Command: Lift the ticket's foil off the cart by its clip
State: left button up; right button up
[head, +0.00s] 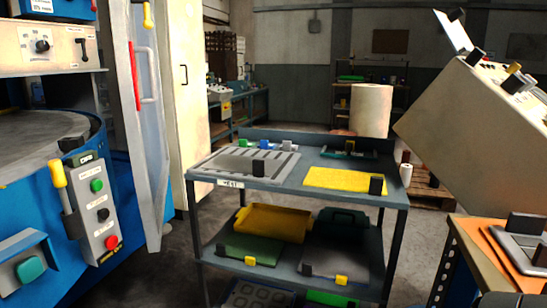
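A dark blue-grey cart (291,191) with shelves stands in the middle. On its top lie a grey plate with dark stripes (215,164), with a black clip-like block (258,168) at its front, and a yellow sheet (340,178) with a black block (376,185) at its front right. The middle shelf holds a green sheet (250,245) with a yellow block (249,260), and a dark sheet (335,258) with a yellow block (341,279). A small label (230,184) is on the cart's front edge; I cannot tell which sheet is the ticket's foil. Neither gripper is in view.
A blue machine with a button box (97,205) and an open grey door (146,130) stands at the left. A tilted beige console (460,120) and an orange-topped bench (490,250) stand at the right. A pale roll (371,110) stands behind the cart. Floor shows left of the cart.

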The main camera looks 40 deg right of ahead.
aim_at(261, 166)
jog(key=i+z, duration=0.7)
jog(key=z, duration=0.2)
jog(key=i+j+z, duration=0.2)
jog(key=z, duration=0.25)
jog(key=i, duration=0.1)
